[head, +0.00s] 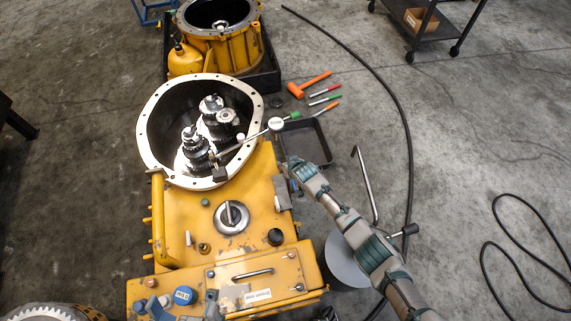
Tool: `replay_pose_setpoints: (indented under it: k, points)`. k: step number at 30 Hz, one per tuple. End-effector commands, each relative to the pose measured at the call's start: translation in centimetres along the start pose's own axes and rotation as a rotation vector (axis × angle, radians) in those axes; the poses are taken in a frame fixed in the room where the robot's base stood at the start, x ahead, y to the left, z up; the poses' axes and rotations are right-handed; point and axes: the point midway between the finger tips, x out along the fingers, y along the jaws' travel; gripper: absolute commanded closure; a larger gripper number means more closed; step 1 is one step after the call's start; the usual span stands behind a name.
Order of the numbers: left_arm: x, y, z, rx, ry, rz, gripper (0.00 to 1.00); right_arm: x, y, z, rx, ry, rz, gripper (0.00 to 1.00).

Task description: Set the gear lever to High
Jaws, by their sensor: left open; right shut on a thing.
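My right gripper (279,132) comes in from the lower right and is shut at the lever's knob end. Its thin fingers partly blend with the dark tray behind. My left gripper (186,308) is at the bottom edge above the yellow case, open and partly cut off. It is well apart from the lever.
A dark tray (318,145), an orange hammer (308,84) and markers lie right of the housing. A black cable crosses the floor.

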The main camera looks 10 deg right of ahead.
Motion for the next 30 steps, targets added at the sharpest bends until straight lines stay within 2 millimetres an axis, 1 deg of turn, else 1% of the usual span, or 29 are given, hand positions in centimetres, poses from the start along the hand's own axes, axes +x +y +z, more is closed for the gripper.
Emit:
replay_pose_setpoints:
  k: [1, 2, 3, 4, 5, 13, 14, 19, 23, 30]
  points:
    - [0.0, -0.1, 0.3, 0.000, -0.003, -0.001, 0.00, 0.1, 0.0, 0.3, 0.001, -0.007, 0.001, 1.00]
    - [0.0, -0.1, 0.3, 0.000, -0.004, -0.001, 0.00, 0.1, 0.0, 0.3, 0.001, -0.007, 0.001, 0.55]
    - [0.0, -0.1, 0.3, 0.000, -0.003, -0.001, 0.00, 0.1, 0.0, 0.3, 0.001, -0.006, 0.001, 0.45]
    - [0.0, -0.1, 0.3, 0.000, -0.003, -0.001, 0.00, 0.1, 0.0, 0.3, 0.001, -0.006, 0.001, 0.37]
    - [0.0, -0.1, 0.3, 0.000, -0.003, -0.001, 0.00, 0.0, 0.0, 0.3, 0.001, -0.005, 0.001, 0.36]
    - [0.0, -0.1, 0.3, 0.001, -0.002, -0.001, 0.00, 0.0, 0.0, 0.1, 0.001, -0.002, 0.001, 0.36]
    - [0.0, 0.0, 0.1, 0.001, 0.000, 0.000, 0.00, 0.0, 0.0, 0.1, 0.001, -0.002, 0.001, 0.36]
    - [0.0, 0.0, -0.1, 0.001, 0.001, 0.001, 0.00, -0.8, 0.0, 0.1, 0.000, 0.000, -0.002, 0.36]
    - [0.0, 0.0, -0.1, 0.001, 0.001, 0.001, 0.00, -2.3, 0.0, 0.1, -0.001, 0.000, -0.002, 0.36]
    - [0.0, 0.0, -0.1, 0.001, 0.001, 0.001, 0.00, -6.5, 0.0, 0.1, -0.001, 0.001, 0.000, 0.36]
